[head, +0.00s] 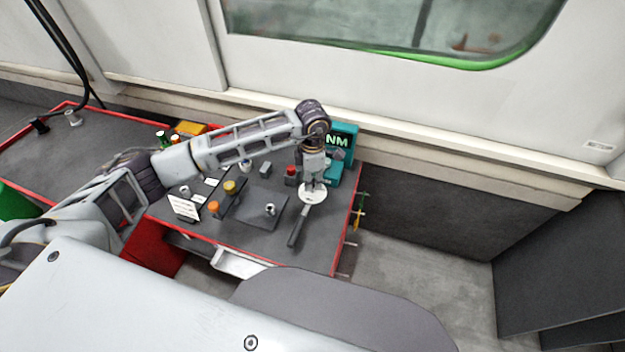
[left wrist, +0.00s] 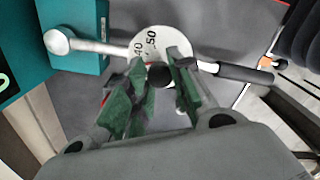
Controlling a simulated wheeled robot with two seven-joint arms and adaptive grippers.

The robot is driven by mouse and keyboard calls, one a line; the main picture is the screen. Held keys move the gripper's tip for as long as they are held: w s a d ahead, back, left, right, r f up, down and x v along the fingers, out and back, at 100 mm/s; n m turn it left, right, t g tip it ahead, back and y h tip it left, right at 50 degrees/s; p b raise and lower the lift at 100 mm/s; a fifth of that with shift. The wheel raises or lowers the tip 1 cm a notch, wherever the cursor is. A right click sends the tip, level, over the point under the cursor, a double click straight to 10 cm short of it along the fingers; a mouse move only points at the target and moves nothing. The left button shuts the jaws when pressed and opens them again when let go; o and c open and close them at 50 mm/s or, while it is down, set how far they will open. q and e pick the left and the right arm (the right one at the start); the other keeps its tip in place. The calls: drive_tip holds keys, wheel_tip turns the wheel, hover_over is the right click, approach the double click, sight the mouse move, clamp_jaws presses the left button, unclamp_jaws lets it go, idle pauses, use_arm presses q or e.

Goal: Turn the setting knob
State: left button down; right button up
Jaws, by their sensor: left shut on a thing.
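The setting knob (left wrist: 160,75) is a small black round knob at the middle of a white dial (left wrist: 152,42), which bears the numbers 40 and 50. In the head view the dial (head: 312,198) lies at the right part of the bench, with a black handle (head: 298,228) reaching toward the front. My left gripper (head: 313,186) points down onto the dial. In the left wrist view its green-padded fingers (left wrist: 158,82) are on both sides of the knob, shut on it. The fingers hide part of the dial. My right gripper does not show.
A teal box (head: 343,140) with an NM display stands just behind the dial. The floor to the right is clear.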

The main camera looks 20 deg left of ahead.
sight(313, 181)
use_arm(q)
drive_tip(key=c, duration=1.7)
unclamp_jaws()
drive_tip(key=o, duration=0.5)
drive_tip(key=shift+r, duration=0.15)
wheel_tip(313, 181, up, 12)
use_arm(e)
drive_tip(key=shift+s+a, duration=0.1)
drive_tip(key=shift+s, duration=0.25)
use_arm(q)
drive_tip(key=shift+f, duration=0.2)
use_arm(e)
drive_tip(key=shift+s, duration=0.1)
